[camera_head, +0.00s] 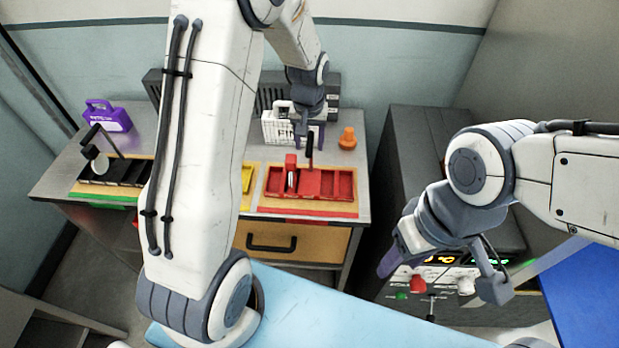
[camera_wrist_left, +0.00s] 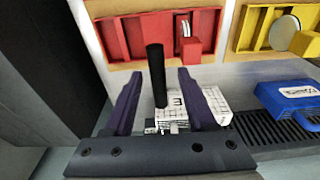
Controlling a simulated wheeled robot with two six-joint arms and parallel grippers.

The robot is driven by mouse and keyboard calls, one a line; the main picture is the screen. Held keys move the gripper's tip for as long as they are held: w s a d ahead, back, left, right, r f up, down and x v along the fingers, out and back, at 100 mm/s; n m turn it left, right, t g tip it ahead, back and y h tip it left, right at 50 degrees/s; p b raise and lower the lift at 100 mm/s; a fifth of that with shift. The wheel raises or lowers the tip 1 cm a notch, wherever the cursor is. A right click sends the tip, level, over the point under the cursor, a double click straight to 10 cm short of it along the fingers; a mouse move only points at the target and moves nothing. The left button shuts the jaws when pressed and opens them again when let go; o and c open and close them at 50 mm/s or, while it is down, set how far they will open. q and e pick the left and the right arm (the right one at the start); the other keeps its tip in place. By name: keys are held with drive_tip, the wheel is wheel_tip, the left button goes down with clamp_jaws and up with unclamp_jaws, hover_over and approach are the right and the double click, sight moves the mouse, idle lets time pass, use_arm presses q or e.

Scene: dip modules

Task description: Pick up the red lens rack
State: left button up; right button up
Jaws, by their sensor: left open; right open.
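The red lens rack (camera_head: 335,187) sits on a tan board at the right end of the bench, with its black handle (camera_head: 309,146) standing upright. In the left wrist view the red rack (camera_wrist_left: 140,38) is at the top, and the black handle (camera_wrist_left: 156,72) shows between my two purple fingers. My left gripper (camera_head: 309,128) is open at the handle's upper part; I cannot tell whether a finger touches it. My right gripper (camera_head: 440,278) is open and empty, in front of the grey machine at right.
A yellow rack (camera_head: 246,178) is partly hidden by my left arm. A black rack (camera_head: 118,171) and a purple box (camera_head: 107,115) are at left. A blue box (camera_wrist_left: 286,98) shows in the wrist view.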

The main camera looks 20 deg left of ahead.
use_arm(q)
drive_tip(key=shift+w+f+p, duration=0.15)
drive_tip(key=shift+f+p, duration=0.15)
drive_tip(key=shift+f, duration=0.7)
drive_tip(key=shift+w+f+p, duration=0.1)
drive_tip(key=shift+f+p, duration=0.15)
drive_tip(key=shift+f, duration=0.7)
clamp_jaws()
